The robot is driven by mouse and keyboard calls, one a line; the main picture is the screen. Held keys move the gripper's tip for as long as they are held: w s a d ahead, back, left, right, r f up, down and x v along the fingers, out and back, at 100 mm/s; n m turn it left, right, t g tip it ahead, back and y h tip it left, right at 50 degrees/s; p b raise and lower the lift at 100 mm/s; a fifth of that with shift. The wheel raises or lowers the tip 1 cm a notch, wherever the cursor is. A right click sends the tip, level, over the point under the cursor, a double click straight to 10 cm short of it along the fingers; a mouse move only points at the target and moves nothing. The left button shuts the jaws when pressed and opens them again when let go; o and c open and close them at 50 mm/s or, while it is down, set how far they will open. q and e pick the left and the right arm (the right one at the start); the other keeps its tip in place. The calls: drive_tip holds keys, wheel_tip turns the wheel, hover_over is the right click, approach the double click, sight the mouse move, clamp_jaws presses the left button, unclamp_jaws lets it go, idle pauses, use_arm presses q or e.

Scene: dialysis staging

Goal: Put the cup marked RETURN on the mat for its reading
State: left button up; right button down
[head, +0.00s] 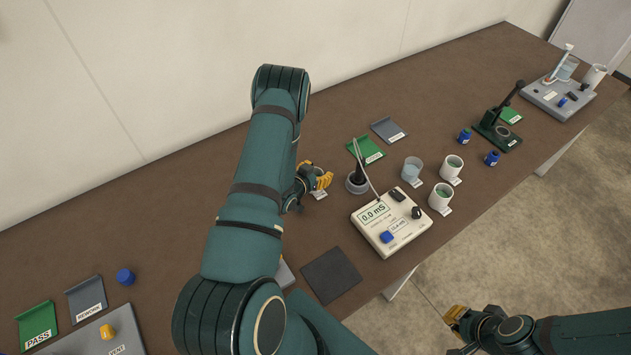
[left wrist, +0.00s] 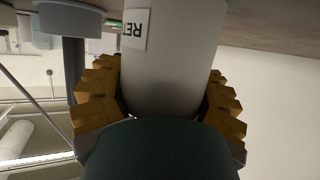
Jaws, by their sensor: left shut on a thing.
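In the left wrist view a pale cylindrical cup (left wrist: 175,70) stands between the yellow fingers of my left gripper (left wrist: 160,105), which is shut on it. Its white label (left wrist: 136,29) appears upside down, with only "RE" readable. A plain dark mat (head: 331,275) lies bare at the front edge, left of the meter (head: 391,222), which reads 0.0 mS. My right gripper (head: 456,325) is off the table's front edge, its finger opening unclear.
The probe stand (head: 357,182) is close right of my left gripper. My left arm covers the table's middle left.

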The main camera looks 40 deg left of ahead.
use_arm(q)
drive_tip(key=shift+r, duration=0.1)
drive_tip(key=shift+r, duration=4.85)
drive_tip(key=shift+h, duration=0.3)
drive_tip(key=w+d+b, duration=0.1)
drive_tip(key=d, duration=0.2)
drive_tip(key=w+d+b, duration=0.1)
drive_tip(key=d+b, duration=0.1)
drive_tip(key=d, duration=0.2)
drive_tip(key=w+d+b, duration=0.1)
drive_tip(key=d, duration=0.3)
drive_tip(key=shift+w+f, duration=0.1)
drive_tip(key=s+d+m+b, duration=0.1)
drive_tip(key=d+b, duration=0.4)
drive_tip(key=d, duration=0.7)
drive_tip(key=shift+s+d+h, duration=0.2)
drive_tip(key=shift+d+h, duration=0.1)
drive_tip(key=shift+h, duration=0.1)
drive_tip(key=shift+s+d+r, duration=0.2)
drive_tip(key=shift+d, duration=0.2)
drive_tip(key=shift+f, duration=0.1)
